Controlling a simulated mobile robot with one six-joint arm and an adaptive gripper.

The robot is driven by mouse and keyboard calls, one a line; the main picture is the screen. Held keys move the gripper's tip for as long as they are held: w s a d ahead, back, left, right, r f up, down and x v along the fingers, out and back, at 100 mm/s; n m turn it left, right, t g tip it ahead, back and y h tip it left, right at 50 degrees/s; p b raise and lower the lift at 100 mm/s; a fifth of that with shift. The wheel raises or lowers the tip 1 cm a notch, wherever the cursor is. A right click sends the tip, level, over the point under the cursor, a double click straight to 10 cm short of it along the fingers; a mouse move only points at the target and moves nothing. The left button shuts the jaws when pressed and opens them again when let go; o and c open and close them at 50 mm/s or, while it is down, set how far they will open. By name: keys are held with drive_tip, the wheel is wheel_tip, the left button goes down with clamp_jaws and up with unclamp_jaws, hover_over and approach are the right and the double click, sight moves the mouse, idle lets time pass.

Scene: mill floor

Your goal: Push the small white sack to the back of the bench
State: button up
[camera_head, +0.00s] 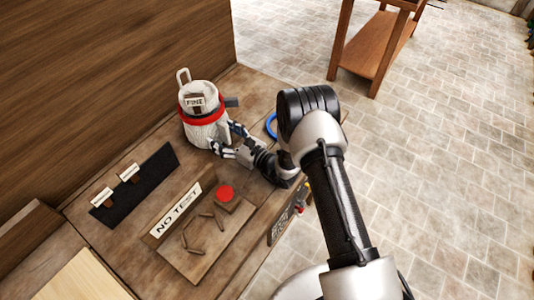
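The small white sack (200,132) stands upright on the wooden bench (150,140), near the wooden wall. It has a red band, a loop at its top and a tag reading "FINE". My gripper (226,140) is at the sack's lower right side, low over the bench. Its two fingers look spread apart, with the tips at or very near the sack's side. I cannot tell whether they touch it. Nothing shows held between them.
A dark strip with two small cards (135,185) lies left of the sack. A "NO TEST" board (190,262) with a red button (226,193) and several small sticks is in front. A blue ring (271,126) lies behind my wrist. A wooden stand (372,50) is beyond the bench.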

drive_tip(key=shift+b+x, duration=0.8)
drive_tip(key=shift+x, duration=1)
drive_tip(key=shift+s+d, duration=0.1)
drive_tip(key=shift+p+v, duration=1.05)
drive_tip(key=shift+v, duration=3.35)
